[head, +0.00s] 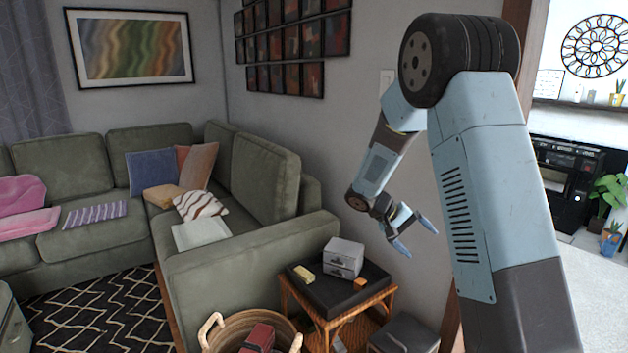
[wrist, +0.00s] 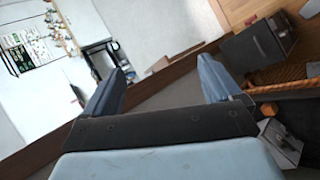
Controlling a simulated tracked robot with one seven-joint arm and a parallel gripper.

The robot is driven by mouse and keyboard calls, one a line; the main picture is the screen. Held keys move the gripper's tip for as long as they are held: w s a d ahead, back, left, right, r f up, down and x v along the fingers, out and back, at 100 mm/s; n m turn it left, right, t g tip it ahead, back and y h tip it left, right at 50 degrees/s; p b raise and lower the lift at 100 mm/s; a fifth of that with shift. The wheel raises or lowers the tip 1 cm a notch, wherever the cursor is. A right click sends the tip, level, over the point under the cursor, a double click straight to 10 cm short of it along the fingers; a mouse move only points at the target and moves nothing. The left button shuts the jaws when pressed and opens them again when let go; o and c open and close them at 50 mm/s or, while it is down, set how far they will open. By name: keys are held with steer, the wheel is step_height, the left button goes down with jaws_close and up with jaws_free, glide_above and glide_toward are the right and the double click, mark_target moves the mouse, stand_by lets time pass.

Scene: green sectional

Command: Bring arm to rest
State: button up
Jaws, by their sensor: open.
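My arm (head: 482,190) rises at the right of the head view and bends over at a dark joint near the top. Its forearm reaches down and left. My gripper (head: 412,236) hangs in the air to the right of the side table, near the wall, apart from everything. In the wrist view my gripper (wrist: 160,90) shows two blue-grey fingers spread wide with nothing between them. Behind the fingers the wrist view shows tilted wall and floor.
A wicker side table (head: 325,320) holds a dark tray (head: 318,292) with a grey drawer box (head: 343,258) and small blocks. A woven basket (head: 222,335) stands in front. A green sectional (head: 250,240) fills the left. A dark stool (head: 403,334) sits below my gripper. A doorway opens at right.

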steer(key=s+r+t+y, duration=0.2)
steer(key=s+r+y, duration=0.4)
steer(key=s+r, duration=0.9)
steer(key=s+a+r+t+y, duration=0.2)
steer(key=s, duration=0.6)
steer(key=s+a+r+t+y, duration=0.1)
steer(key=s+a+r+t, duration=0.1)
steer(key=s, duration=0.7)
steer(key=shift+a+r+y, duration=0.25)
steer(key=shift+a+y, duration=0.15)
steer(key=shift+a, duration=0.05)
steer(key=shift+s, duration=0.1)
